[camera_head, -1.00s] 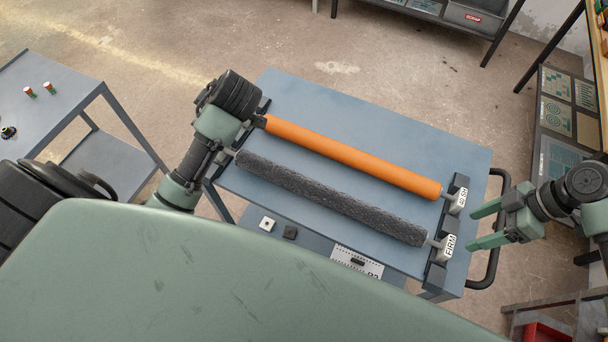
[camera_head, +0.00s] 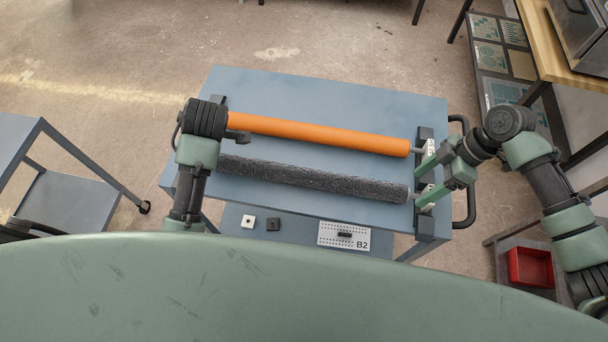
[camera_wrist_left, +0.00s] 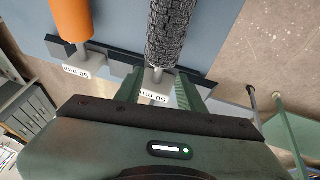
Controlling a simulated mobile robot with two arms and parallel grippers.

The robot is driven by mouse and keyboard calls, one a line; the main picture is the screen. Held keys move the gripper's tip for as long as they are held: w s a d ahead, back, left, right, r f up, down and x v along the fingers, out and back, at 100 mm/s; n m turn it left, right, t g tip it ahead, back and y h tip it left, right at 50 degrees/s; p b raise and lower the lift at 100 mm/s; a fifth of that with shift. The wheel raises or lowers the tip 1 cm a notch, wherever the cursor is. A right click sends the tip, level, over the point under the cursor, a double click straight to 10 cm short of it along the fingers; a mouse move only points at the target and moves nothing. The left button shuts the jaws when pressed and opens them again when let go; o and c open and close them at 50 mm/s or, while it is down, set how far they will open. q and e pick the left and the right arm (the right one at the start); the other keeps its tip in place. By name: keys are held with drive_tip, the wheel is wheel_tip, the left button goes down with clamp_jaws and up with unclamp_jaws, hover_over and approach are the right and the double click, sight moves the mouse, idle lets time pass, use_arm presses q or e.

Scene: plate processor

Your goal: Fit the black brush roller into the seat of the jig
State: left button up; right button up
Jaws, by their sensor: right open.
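The black brush roller (camera_head: 310,178) lies lengthwise on the blue-grey cart, its end shafts in dark end brackets. My right gripper (camera_head: 424,182) is open at the roller's right end, its fingertips over the bracket area; the exact gap to the shaft is unclear. In the left wrist view the black roller (camera_wrist_left: 174,30) ends in a metal shaft between the spread fingers of my left gripper (camera_wrist_left: 157,88). The left gripper looks open around the shaft; contact cannot be told. In the head view my left wrist hides that end. I cannot make out a jig seat.
An orange roller (camera_head: 320,135) lies parallel behind the black one, also in the end brackets (camera_head: 425,220). The cart top (camera_head: 330,95) is clear behind it. A B2 plate (camera_head: 343,236) shows on the lower shelf. A red bin (camera_head: 530,266) stands at lower right.

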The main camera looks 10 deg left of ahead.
sight(410, 194)
use_arm(q)
drive_tip(key=shift+x, duration=2.25)
use_arm(e)
drive_tip(key=shift+x, duration=2.3)
use_arm(q)
drive_tip(key=shift+w, duration=0.1)
drive_tip(key=shift+d, duration=0.1)
clamp_jaws()
use_arm(e)
drive_tip(key=c, duration=0.9)
clamp_jaws()
drive_tip(key=shift+r, duration=0.1)
